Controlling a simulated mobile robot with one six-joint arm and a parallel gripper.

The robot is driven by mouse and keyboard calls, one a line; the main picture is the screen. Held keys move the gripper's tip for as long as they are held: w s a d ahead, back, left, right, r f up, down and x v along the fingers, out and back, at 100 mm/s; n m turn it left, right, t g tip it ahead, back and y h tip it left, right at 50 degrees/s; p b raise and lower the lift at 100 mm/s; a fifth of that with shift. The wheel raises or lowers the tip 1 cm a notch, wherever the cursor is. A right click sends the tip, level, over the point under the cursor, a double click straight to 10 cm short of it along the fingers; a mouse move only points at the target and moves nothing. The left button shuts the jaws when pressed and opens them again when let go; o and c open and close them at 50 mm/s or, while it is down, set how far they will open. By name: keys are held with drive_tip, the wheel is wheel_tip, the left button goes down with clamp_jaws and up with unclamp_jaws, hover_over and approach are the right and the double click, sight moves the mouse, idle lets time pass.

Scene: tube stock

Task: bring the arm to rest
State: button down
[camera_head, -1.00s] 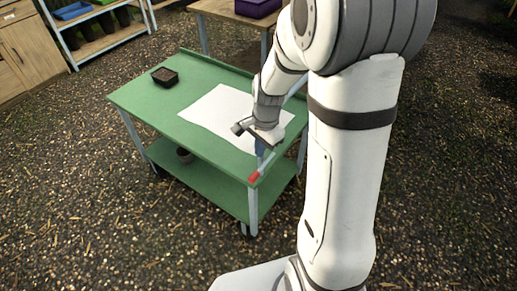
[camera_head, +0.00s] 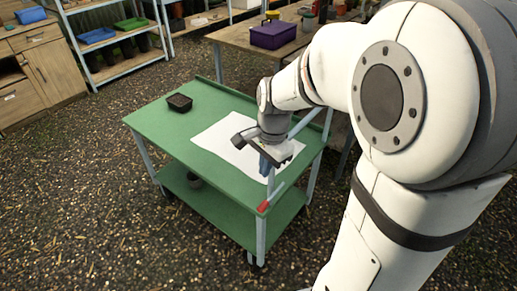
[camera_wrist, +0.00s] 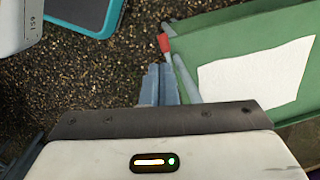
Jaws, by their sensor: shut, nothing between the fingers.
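My gripper (camera_head: 264,166) hangs at the end of my bent white arm. In the head view it appears over the right part of the green cart (camera_head: 165,125), in front of the white sheet (camera_head: 215,140). In the wrist view its blue-grey fingers (camera_wrist: 159,82) are together with nothing between them. The cart top (camera_wrist: 220,45) and sheet (camera_wrist: 255,75) lie to their right. My forearm and wrist hide part of the sheet and the cart's right side.
A red-ended grey bar (camera_head: 263,206) is at the cart's near right corner. A small dark tray of soil (camera_head: 180,102) sits on the cart. A wooden table (camera_head: 235,38) with a purple box (camera_head: 273,35) stands behind. Open gravel lies left and in front.

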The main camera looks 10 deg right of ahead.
drive_tip(key=s+d+r+n+t+h, duration=0.1)
drive_tip(key=s+r+n, duration=0.3)
drive_tip(key=s+n, duration=0.7)
drive_tip(key=shift+s+d+r+n+t, duration=0.4)
drive_tip(key=shift+d+n+t, duration=0.2)
drive_tip(key=shift+d, duration=0.1)
